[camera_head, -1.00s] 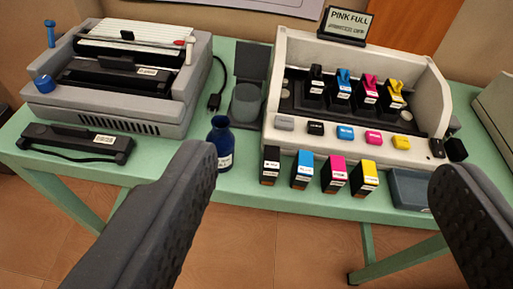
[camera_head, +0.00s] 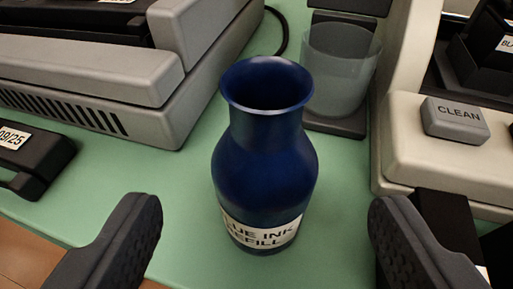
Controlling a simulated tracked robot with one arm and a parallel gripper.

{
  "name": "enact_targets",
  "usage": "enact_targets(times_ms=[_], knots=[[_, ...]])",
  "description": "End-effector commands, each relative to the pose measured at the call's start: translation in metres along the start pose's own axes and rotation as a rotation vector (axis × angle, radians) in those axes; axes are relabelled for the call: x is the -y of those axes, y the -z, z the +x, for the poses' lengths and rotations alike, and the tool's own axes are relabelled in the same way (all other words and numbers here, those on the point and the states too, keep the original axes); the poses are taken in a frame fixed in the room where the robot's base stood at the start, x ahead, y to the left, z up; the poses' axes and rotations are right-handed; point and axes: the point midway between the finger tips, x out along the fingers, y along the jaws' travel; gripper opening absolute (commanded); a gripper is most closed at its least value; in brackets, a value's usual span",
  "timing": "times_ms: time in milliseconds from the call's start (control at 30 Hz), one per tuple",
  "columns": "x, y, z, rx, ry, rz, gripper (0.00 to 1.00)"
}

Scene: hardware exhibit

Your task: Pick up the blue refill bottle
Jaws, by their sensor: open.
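The blue refill bottle (camera_head: 264,165) stands upright on the green table (camera_head: 185,200), close in front of my gripper and near the middle of the view. It has an open, flared mouth and a white label reading "BLUE INK REFILL", partly cut by its curve. My gripper (camera_head: 262,225) is open, with one dark finger to the left of the bottle and one to the right. Both fingers are apart from the bottle, with gaps on each side, and nothing is held.
A grey printer (camera_head: 150,85) stands behind left, with a black labelled part (camera_head: 35,155) at the left edge. A translucent cup (camera_head: 340,70) stands close behind the bottle. A cream unit with a grey CLEAN button (camera_head: 455,120) is at right, near the right finger.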

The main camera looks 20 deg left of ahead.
Motion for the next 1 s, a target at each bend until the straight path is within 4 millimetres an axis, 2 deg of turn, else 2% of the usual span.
enact_targets(times_ms=[33, 200, 467, 700, 800, 1000], knots=[[0.0, -0.003, 0.009, 0.001, 0.001, 0.0, 0.71], [-0.001, -0.003, 0.028, 0.002, -0.002, 0.002, 0.71], [-0.002, -0.002, 0.037, 0.001, -0.004, 0.001, 0.71], [-0.001, -0.013, 0.067, 0.007, -0.003, 0.0, 0.71], [-0.002, -0.01, 0.079, 0.003, -0.004, 0.001, 0.71], [-0.002, -0.009, 0.085, 0.005, -0.004, 0.002, 0.71]])
